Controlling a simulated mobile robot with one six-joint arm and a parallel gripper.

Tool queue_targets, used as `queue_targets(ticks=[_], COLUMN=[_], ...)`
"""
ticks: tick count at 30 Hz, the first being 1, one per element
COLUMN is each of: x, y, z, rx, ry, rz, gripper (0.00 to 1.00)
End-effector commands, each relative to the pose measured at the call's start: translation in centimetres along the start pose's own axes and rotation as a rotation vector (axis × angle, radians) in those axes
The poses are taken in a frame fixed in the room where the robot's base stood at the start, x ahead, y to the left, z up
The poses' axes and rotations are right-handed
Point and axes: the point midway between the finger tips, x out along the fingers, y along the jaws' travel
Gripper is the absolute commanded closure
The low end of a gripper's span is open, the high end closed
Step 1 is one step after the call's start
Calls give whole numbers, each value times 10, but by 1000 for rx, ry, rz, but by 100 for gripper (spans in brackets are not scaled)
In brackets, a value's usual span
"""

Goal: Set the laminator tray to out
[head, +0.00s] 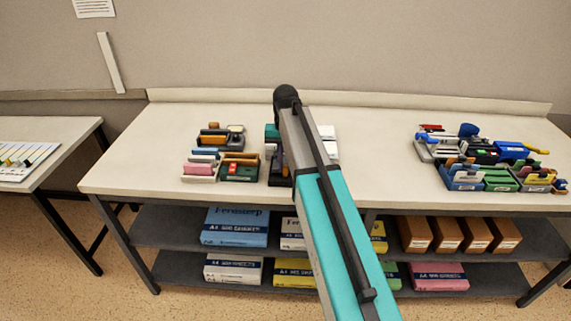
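I cannot pick out the laminator or its tray for certain. A middle cluster of office devices (272,132) stands on the long table, mostly hidden behind my teal and grey arm. A teal part and dark parts show left of the arm, and a pale part (327,133) shows right of it. My arm rises from the bottom of the picture to a black rounded joint above the table's back half. My gripper's fingers do not show.
The long table (380,155) has a left cluster of small items (219,152) and a right cluster of colourful items (487,158). Bare tabletop lies between the clusters. Paper packs (235,227) and brown boxes (445,234) fill the shelves below. A side table (62,140) stands left.

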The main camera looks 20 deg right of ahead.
Motion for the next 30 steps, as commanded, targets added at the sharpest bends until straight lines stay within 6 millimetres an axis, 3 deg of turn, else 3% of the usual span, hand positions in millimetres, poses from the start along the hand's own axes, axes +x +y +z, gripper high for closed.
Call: queue_targets(ticks=[3,11,24,30], x=[0,0,0,0], y=[0,0,0,0], z=[0,2,36,41], rx=[0,0,-2,-1], ry=[0,0,0,-2], rz=[0,0,-1,-1], gripper=[100,100,100,100])
